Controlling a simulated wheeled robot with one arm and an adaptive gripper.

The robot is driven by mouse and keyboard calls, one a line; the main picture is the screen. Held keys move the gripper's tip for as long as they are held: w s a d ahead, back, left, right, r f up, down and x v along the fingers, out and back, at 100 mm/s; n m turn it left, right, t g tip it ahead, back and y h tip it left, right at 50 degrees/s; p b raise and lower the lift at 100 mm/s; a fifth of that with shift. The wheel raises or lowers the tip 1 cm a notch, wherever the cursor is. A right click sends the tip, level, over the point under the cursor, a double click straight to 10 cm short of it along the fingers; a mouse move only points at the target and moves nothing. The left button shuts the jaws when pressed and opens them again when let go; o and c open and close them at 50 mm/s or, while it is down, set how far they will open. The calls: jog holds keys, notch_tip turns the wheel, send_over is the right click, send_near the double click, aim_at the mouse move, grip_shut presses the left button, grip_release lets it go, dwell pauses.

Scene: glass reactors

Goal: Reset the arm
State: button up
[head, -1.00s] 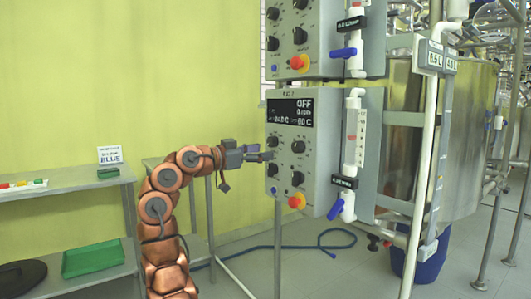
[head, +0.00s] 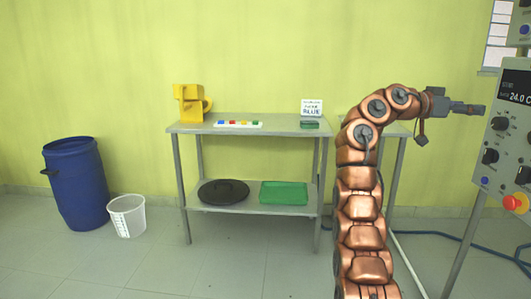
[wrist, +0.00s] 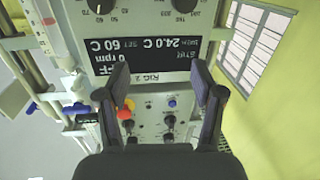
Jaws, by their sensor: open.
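My copper-coloured arm stands at the right of the head view, bent at the top. My gripper (head: 468,108) reaches right, level, toward the grey control panel (head: 492,178). In the head view it looks close to the panel's left edge; I cannot tell whether it touches. In the wrist view my gripper (wrist: 162,100) has its two dark fingers spread apart with nothing between them. The panel (wrist: 150,102) lies beyond the fingers, upside down, with knobs, a red button (wrist: 125,113) and a display (wrist: 150,62) reading 24.0 C and SET 60 C.
A steel table (head: 172,129) holds a yellow jug (head: 190,105), a strip of coloured pieces (head: 238,124) and a small sign (head: 312,107). Its lower shelf bears a black lid (head: 223,191) and a green tray (head: 284,193). A blue barrel (head: 75,182) and white bucket (head: 127,215) stand left. Floor ahead is clear.

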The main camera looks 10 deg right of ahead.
jog(key=w+a+r+n+t+y+p, duration=0.3)
jog(key=w+a+r+n+t+p, duration=0.3)
jog(key=w+n, duration=0.25)
jog(key=s+a+f+n+y+p, duration=0.25)
jog(key=a+n+y+p, duration=0.25)
jog(key=a+p, duration=0.45)
jog(key=s+a+f+n+g+y+p, duration=0.1)
jog(key=s+a+f+y+p, duration=0.2)
jog(key=s+a, duration=0.7)
jog(key=s+a+f+n+g+y+p, duration=0.2)
jog(key=s+a+p, duration=0.5)
jog(key=s, duration=1.1)
jog(key=s+a+f+n+g+y+p, duration=0.2)
jog(key=s+a+f+y+p, duration=0.2)
jog(key=s+a, duration=0.9)
jog(key=shift+s+f+p, duration=0.5)
jog(key=shift+s+p, duration=0.35)
jog(key=shift+s, duration=0.2)
